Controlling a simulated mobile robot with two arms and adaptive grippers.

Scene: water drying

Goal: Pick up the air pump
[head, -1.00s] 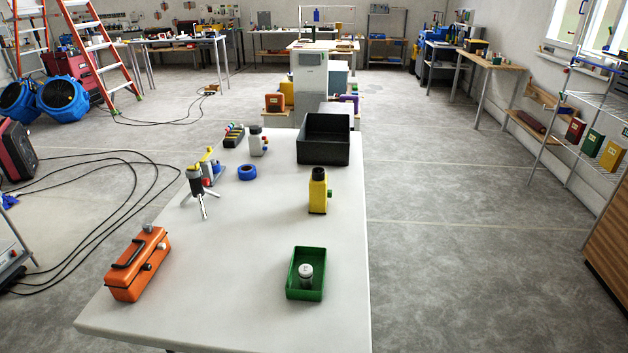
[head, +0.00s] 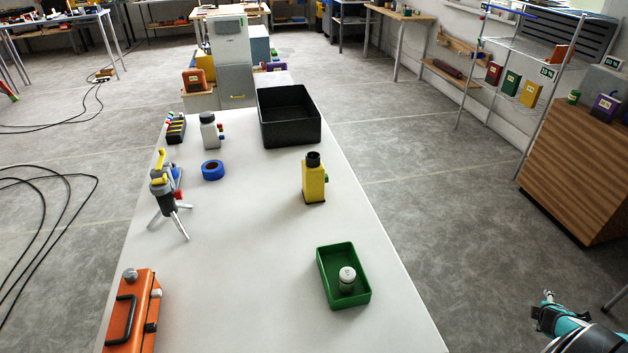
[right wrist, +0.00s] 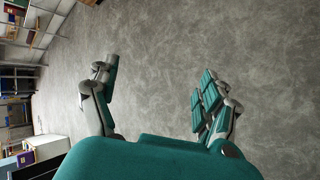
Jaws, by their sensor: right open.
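No object is marked as the air pump. In the head view my teal right arm enters at bottom right, off the table and apart from these objects. My left gripper is not in view.
A green tray (head: 325,280) holds a small white-topped item (head: 347,279). An orange case (head: 118,320) lies at near left. Blue tape (head: 213,170), a white-grey bottle (head: 210,132) and a black bin (head: 264,128) stand farther back. Floor right of the table is clear; a wooden cabinet (head: 570,170) stands beyond.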

